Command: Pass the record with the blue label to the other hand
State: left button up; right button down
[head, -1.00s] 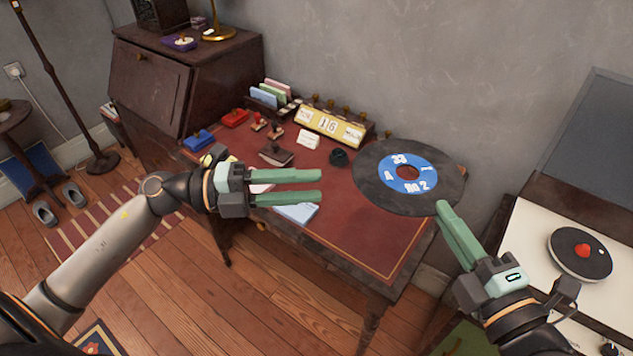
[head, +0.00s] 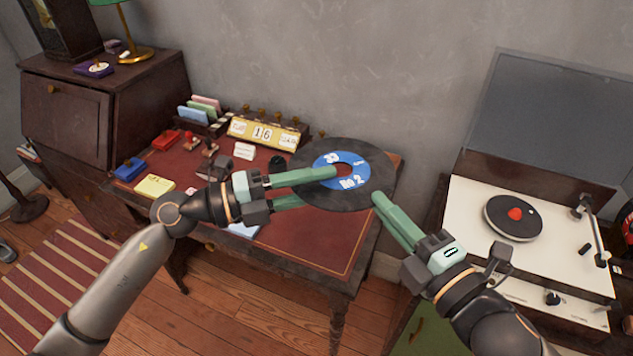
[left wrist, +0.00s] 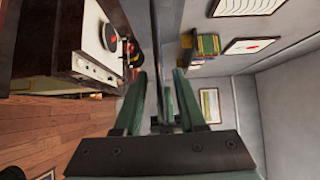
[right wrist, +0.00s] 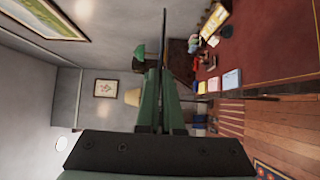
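The record with the blue label (head: 345,198) is black, with a hole in the middle. It hangs tilted above the desk in the head view. My right gripper (head: 379,198) is shut on its near right edge; the right wrist view shows the record (right wrist: 163,60) edge-on between the fingers. My left gripper (head: 322,184) reaches in from the left and is open around the record. One finger lies in front of it, its tip over the label; the other passes behind and is partly hidden. The left wrist view shows a gap between the left fingers (left wrist: 158,85).
The desk (head: 305,245) below carries a yellow calendar (head: 265,134), stamps and card holders. A record player (head: 540,240) with its lid up stands to the right, holding a small black record with a red label (head: 514,215). The grey wall is behind.

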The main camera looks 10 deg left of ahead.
pick_arm(q)
grip_shut()
jog(key=shift+f, duration=0.1)
pick_arm(e)
jog(key=shift+r, duration=0.15)
dwell(1.1)
jog(key=c, duration=1)
grip_release()
jog(key=shift+d+f, duration=0.1)
jog(key=shift+f, duration=0.1)
